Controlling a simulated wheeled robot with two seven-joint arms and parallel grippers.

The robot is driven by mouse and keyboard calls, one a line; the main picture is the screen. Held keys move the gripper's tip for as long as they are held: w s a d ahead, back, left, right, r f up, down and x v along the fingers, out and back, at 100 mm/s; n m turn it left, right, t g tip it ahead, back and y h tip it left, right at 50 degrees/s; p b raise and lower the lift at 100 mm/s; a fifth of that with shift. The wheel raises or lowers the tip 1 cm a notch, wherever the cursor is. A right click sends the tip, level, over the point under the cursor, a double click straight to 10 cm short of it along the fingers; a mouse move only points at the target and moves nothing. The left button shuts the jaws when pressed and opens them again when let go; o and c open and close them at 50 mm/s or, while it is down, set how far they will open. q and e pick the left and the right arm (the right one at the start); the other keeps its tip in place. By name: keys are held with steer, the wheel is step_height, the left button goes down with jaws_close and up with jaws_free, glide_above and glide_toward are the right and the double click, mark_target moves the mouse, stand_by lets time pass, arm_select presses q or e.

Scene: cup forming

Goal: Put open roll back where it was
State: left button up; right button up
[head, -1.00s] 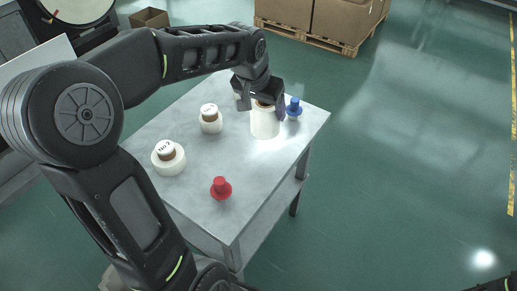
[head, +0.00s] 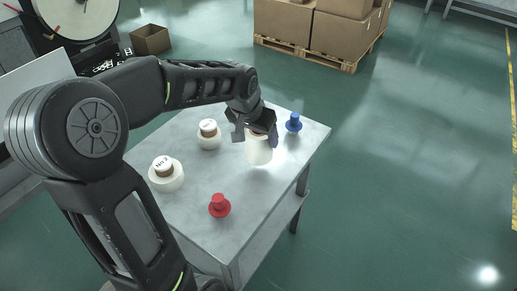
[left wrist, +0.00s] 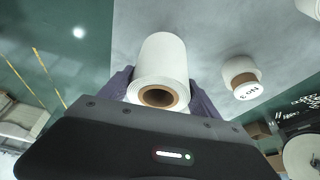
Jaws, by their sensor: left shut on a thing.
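A white roll (head: 259,152) with a brown core hangs upright below my left gripper (head: 257,133) over the right part of the grey table. In the left wrist view the roll (left wrist: 161,62) sits between the two dark fingers, with its open core end facing the camera. My left gripper is shut on it. I cannot tell whether the roll's lower end touches the table. My right gripper is out of view.
Two other white rolls with labelled caps stand on the grey table (head: 199,205), one farther back (head: 209,136) and one near the left edge (head: 166,175). A red knobbed piece (head: 219,206) is in front, a blue one (head: 294,123) at the back right.

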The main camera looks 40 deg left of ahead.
arm_select(q)
steer(key=shift+f, duration=0.1)
steer(key=shift+f, duration=2.4)
steer(key=shift+b, duration=0.3)
steer(key=shift+f, duration=0.2)
steer(key=o, duration=1.7)
steer(key=shift+r, duration=0.1)
steer(key=shift+c, duration=0.2)
steer(key=shift+r, duration=0.1)
steer(key=shift+r, duration=0.2)
steer(key=p+v, duration=0.1)
steer(key=v, duration=1)
steer(key=shift+s+r, duration=0.25)
steer(key=shift+r, duration=0.05)
